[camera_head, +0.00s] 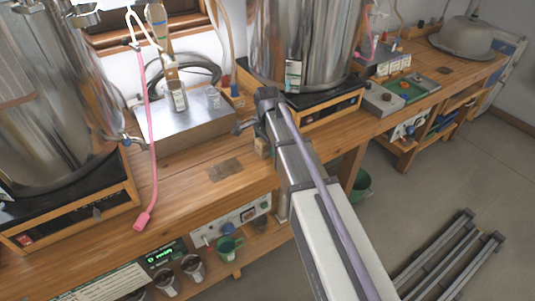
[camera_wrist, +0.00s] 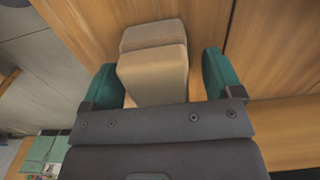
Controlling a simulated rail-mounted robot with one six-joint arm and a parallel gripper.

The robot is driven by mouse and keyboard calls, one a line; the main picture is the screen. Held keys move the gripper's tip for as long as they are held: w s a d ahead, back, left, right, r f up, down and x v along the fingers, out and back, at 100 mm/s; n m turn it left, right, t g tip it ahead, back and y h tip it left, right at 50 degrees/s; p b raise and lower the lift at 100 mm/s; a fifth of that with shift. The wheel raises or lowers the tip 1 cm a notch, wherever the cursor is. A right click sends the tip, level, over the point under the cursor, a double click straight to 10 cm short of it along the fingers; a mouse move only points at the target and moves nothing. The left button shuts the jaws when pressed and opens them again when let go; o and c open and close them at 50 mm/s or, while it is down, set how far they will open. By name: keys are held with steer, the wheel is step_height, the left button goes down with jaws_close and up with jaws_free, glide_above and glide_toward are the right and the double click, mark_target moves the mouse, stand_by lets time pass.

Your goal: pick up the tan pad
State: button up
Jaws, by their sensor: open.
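The tan pad (camera_wrist: 155,75) is a pale tan block with a second tan face behind its top edge, on the wooden bench in the wrist view. It also shows as a small tan block (camera_head: 262,146) beside my arm's end in the head view. My gripper (camera_wrist: 160,82) is open, with one green finger on each side of the pad. A gap shows between the pad and the right finger; the left finger is close to it, and contact cannot be told. In the head view my gripper (camera_head: 241,127) is small and partly hidden by my arm.
A steel box (camera_head: 190,125) and a large steel vessel (camera_head: 305,45) stand behind my gripper. Another vessel (camera_head: 50,100) stands at the left, with a pink hose (camera_head: 150,130). A flat brownish patch (camera_head: 226,170) lies on the bench (camera_head: 185,190). The bench front is mostly clear.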

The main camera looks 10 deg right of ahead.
steer(key=shift+f, duration=0.3)
steer(key=c, duration=1)
